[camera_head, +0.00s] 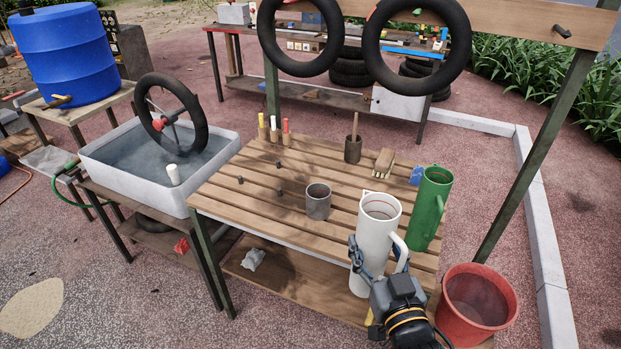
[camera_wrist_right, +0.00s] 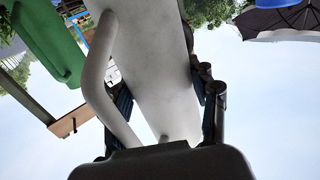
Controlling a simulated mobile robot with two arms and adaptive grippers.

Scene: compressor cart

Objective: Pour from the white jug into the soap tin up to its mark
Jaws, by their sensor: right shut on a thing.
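The white jug (camera_head: 377,232) stands nearly upright at the front right of the slatted table, a reddish line showing inside its open mouth. My right gripper (camera_head: 378,262) is shut on its lower body, with the handle towards the right. The right wrist view shows the jug (camera_wrist_right: 152,62) between the two fingers (camera_wrist_right: 165,100). I cannot tell whether its base touches the table. The grey metal tin (camera_head: 318,203), likely the soap tin, stands open and upright to the left of the jug. Its mark and contents are not clear. My left gripper is not in view.
A green jug (camera_head: 431,212) stands close right of the white jug. A brush (camera_head: 384,163), a dark pot (camera_head: 353,150) and several small pegs are farther back. A red bucket (camera_head: 476,304) is at the right. Tyres (camera_head: 416,42) hang beyond the table. Slats left of the tin are mostly clear.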

